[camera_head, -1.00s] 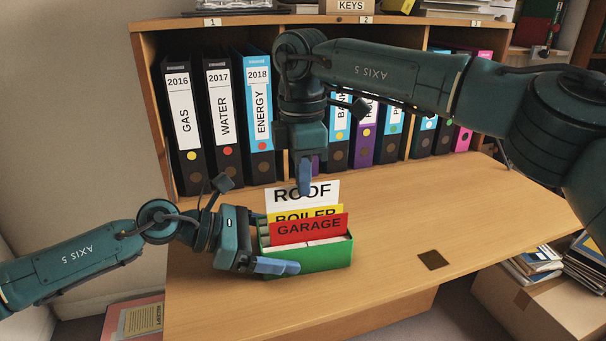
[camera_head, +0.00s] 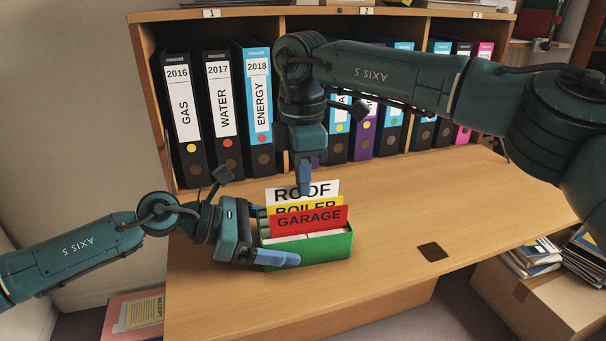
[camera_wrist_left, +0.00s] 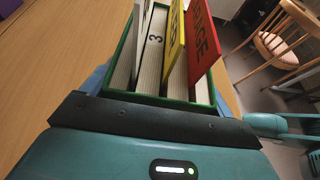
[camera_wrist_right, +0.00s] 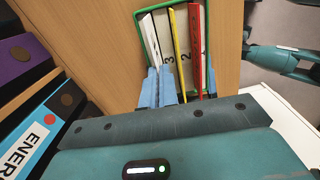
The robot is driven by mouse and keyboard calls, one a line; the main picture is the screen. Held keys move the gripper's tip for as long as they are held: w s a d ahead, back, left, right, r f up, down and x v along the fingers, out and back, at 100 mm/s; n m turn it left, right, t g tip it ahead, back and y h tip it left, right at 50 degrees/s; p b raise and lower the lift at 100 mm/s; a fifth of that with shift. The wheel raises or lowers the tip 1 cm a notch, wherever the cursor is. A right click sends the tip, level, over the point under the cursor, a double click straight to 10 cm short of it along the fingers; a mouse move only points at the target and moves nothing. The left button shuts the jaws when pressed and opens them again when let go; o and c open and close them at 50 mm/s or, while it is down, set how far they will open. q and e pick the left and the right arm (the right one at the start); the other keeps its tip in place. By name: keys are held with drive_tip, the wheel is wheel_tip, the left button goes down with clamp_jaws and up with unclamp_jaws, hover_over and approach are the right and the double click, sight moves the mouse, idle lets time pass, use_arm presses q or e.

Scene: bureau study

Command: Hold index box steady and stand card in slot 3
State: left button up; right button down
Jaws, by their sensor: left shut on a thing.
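The green index box (camera_head: 325,249) stands on the desk with a red GARAGE card (camera_head: 309,219), a yellow BOILER card (camera_head: 273,211) and a white ROOF card (camera_head: 302,191) upright in a row. My left gripper (camera_head: 272,257) is shut on the box; its fingers straddle the box in the left wrist view (camera_wrist_left: 165,102). My right gripper (camera_head: 305,178) points down, its fingers close together on the ROOF card's edge, seen in the right wrist view (camera_wrist_right: 159,85). The card is beside the divider marked 3 (camera_wrist_right: 168,60); its lower edge is hidden.
A row of binders (camera_head: 222,115) stands in the shelf behind the box, close to my right gripper. A dark square (camera_head: 432,252) lies on the desk to the right. The desk (camera_head: 400,215) is otherwise mostly clear.

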drive_tip(key=shift+f, duration=0.55)
drive_tip(key=c, duration=2.1)
unclamp_jaws()
drive_tip(key=o, duration=0.4)
drive_tip(key=o, duration=0.6)
drive_tip(key=shift+c, duration=0.2)
drive_tip(key=shift+r, duration=4)
